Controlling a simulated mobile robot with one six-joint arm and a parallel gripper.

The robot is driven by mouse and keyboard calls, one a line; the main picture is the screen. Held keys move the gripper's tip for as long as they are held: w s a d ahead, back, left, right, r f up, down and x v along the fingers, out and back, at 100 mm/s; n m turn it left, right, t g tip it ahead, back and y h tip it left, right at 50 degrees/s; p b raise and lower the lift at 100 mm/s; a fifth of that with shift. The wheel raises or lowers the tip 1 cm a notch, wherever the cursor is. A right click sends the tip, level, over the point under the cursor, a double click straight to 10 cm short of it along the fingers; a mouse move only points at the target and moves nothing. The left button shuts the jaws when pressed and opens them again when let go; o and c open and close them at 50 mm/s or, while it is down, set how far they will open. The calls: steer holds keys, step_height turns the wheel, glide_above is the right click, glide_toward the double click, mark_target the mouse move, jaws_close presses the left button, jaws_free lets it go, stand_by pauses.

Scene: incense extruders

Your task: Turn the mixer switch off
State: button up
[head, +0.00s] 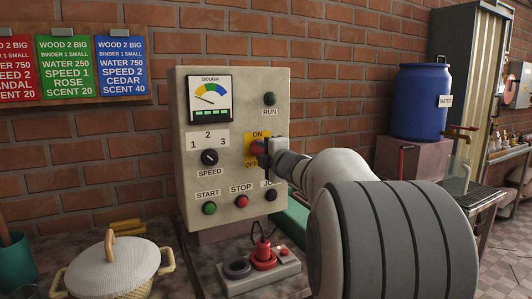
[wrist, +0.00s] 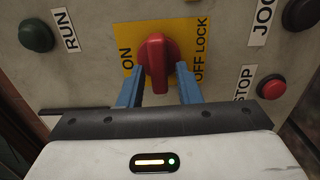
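The mixer control panel (head: 232,105) is a beige box against the brick wall. Its red switch (wrist: 155,62) sits on a yellow plate (wrist: 186,30) between the words ON and OFF LOCK. In the wrist view, its handle runs up and down, with ON on its left and OFF LOCK on its right. My gripper (wrist: 159,72) is open, with one blue finger on each side of the handle. I cannot tell whether the fingers touch it. In the head view, my gripper (head: 268,149) is at the panel and partly hides the red switch (head: 257,147).
A speed dial (head: 209,157) is to the left. A blue barrel (head: 417,105) is at right.

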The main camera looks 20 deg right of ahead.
steer(key=shift+o, duration=0.6)
steer(key=s, duration=0.7)
steer(key=shift+s+p, duration=0.3)
steer(key=shift+s, duration=0.1)
steer(key=shift+d, duration=0.1)
steer(key=s+a+f+m+g+p, duration=0.3)
steer(key=s+a+m+g+p, duration=0.2)
steer(key=s, duration=0.4)
steer(key=s+a+f+m+g+p, duration=0.4)
steer(key=s+a+m+g+p, duration=0.1)
steer(key=s, duration=0.4)
steer(key=s+a+f+m+g+p, duration=0.3)
steer(key=s+a+m+g+p, duration=0.2)
steer(key=s+a+m+p, duration=0.1)
steer(key=s+a+m, duration=0.1)
steer(key=s+m, duration=0.1)
steer(key=s, duration=0.1)
steer(key=shift+a+f+m+h+p, duration=0.2)
steer(key=shift+a+m+h+p, duration=0.1)
